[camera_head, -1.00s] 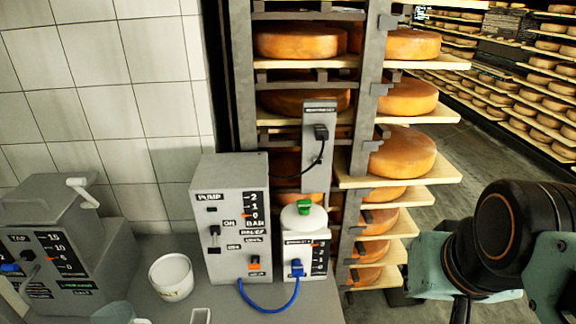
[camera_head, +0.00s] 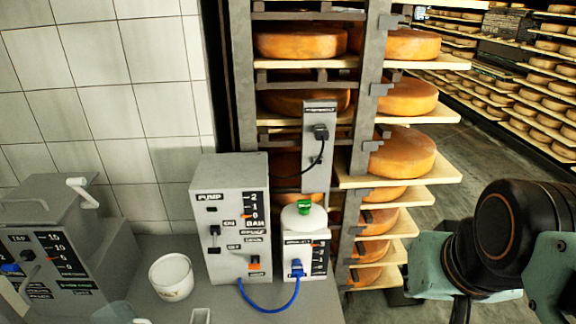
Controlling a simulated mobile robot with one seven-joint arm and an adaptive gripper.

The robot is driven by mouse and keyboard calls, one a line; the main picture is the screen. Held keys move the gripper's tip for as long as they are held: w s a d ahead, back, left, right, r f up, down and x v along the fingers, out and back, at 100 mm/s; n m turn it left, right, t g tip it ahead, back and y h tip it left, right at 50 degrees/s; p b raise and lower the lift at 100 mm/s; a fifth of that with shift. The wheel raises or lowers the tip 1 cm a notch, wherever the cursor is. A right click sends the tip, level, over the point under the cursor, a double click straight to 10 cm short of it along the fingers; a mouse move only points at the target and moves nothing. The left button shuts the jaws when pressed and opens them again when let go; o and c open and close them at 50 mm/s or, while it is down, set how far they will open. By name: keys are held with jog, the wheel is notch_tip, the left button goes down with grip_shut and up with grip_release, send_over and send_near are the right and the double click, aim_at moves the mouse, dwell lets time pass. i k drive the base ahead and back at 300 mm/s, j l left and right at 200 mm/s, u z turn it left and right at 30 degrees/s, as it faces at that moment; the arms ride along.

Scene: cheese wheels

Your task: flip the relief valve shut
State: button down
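A grey pump box (camera_head: 228,220) stands on the bench at the picture's middle. Its front has an on/off switch (camera_head: 214,238), a scale marked BAR, and small labels, one of which seems to read relief. An orange fitting (camera_head: 254,265) with a small dark part sits low on its front. To its right stands a white-domed vessel (camera_head: 304,222) with a green cap or knob (camera_head: 305,207) on top. I cannot tell for sure which part is the relief valve or how it is set. My gripper is not in view; only my arm shows at the right.
A blue hose (camera_head: 268,309) joins the pump box to the vessel's blue fitting. A white tub (camera_head: 171,277) stands left of the pump, and a grey tap machine (camera_head: 52,245) stands far left. A cheese rack (camera_head: 372,100) rises behind. A black cable hangs above the vessel.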

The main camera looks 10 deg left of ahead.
aim_at(254, 265)
jog(key=u, duration=1.05)
jog(key=i+j+z, duration=0.1)
jog(key=i+l+u, duration=0.1)
jog(key=i, duration=0.25)
